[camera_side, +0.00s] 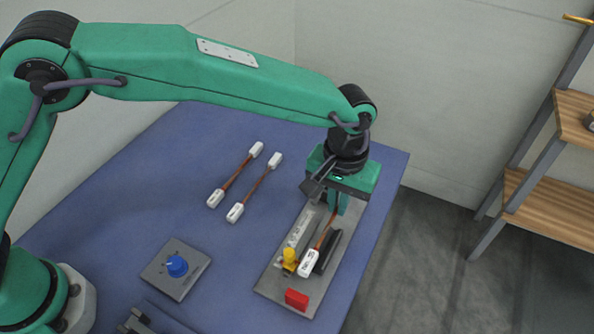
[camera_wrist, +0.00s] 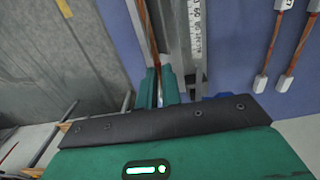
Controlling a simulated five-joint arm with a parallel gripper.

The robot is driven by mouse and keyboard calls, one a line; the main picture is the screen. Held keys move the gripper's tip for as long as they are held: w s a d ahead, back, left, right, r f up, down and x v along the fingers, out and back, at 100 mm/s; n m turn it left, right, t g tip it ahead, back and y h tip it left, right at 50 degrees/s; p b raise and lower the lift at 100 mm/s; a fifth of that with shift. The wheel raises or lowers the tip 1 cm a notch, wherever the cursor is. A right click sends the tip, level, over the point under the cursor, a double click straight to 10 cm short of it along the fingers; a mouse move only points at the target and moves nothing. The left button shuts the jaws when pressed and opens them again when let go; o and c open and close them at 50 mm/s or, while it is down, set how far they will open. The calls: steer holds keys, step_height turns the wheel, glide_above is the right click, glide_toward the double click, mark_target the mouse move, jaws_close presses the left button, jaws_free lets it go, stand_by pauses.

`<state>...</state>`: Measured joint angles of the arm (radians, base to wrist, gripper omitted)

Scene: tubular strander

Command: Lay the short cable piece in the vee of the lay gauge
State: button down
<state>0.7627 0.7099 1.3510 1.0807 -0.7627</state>
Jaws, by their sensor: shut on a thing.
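My gripper (camera_side: 337,203) points down over the far end of the lay gauge (camera_side: 273,284), a grey plate with a ruler strip and a long dark block (camera_side: 329,250). It is shut on a copper-coloured cable piece with a white end block (camera_side: 309,263). The cable slants along the gauge between the ruler and the dark block; its far end is hidden by my gripper. In the wrist view the green fingers (camera_wrist: 160,86) close around the cable (camera_wrist: 145,30), beside the ruler (camera_wrist: 195,30). I cannot tell whether the cable touches the vee or hangs just above it.
A yellow knob (camera_side: 289,256) and a red block (camera_side: 297,299) are at the gauge's near end. Two other cable pieces (camera_side: 236,176) (camera_side: 256,188) lie left on the blue table (camera_side: 200,135). A grey box with a blue knob (camera_side: 177,266) sits nearer. A shelf (camera_side: 545,180) stands right.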

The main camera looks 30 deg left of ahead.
mark_target(334, 232)
steer(key=shift+f, duration=0.2)
steer(key=shift+f, duration=3.05)
